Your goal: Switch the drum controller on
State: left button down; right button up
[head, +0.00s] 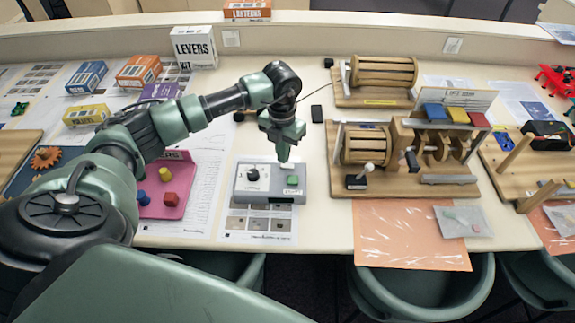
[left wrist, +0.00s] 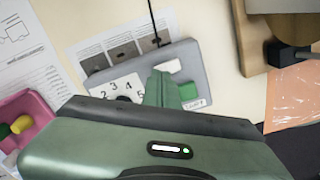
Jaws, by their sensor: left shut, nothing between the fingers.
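The grey controller box (head: 268,186) lies on the table, with a printed sheet under it. It has a numbered white dial with a black knob (head: 253,175) on its left and a green button (head: 292,180) on its right. My left gripper (head: 284,157) is shut and empty, pointing down just above the box's right half, behind the green button. In the left wrist view the shut fingers (left wrist: 162,85) cover part of the box (left wrist: 190,60). The green button (left wrist: 188,91) and the dial (left wrist: 115,89) show beside them. Contact cannot be told. My right gripper is out of view.
A wooden drum machine (head: 420,183) with a white-knobbed lever (head: 368,168) stands right of the box. A pink tray (head: 178,205) with coloured pieces lies to the left. Green chairs (head: 420,298) stand at the front edge.

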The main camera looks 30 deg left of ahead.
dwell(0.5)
pick_arm(q)
jog(key=shift+s+f+b, duration=0.1)
jog(key=shift+f+b, duration=0.85)
jog(key=shift+f, duration=0.2)
dwell(0.4)
jog(key=shift+r, duration=0.1)
jog(key=shift+r+p, duration=0.7)
jog(key=shift+r, duration=0.15)
jog(key=shift+r+p, duration=1.45)
jog(key=shift+r, duration=1.15)
jog(key=shift+f, duration=0.1)
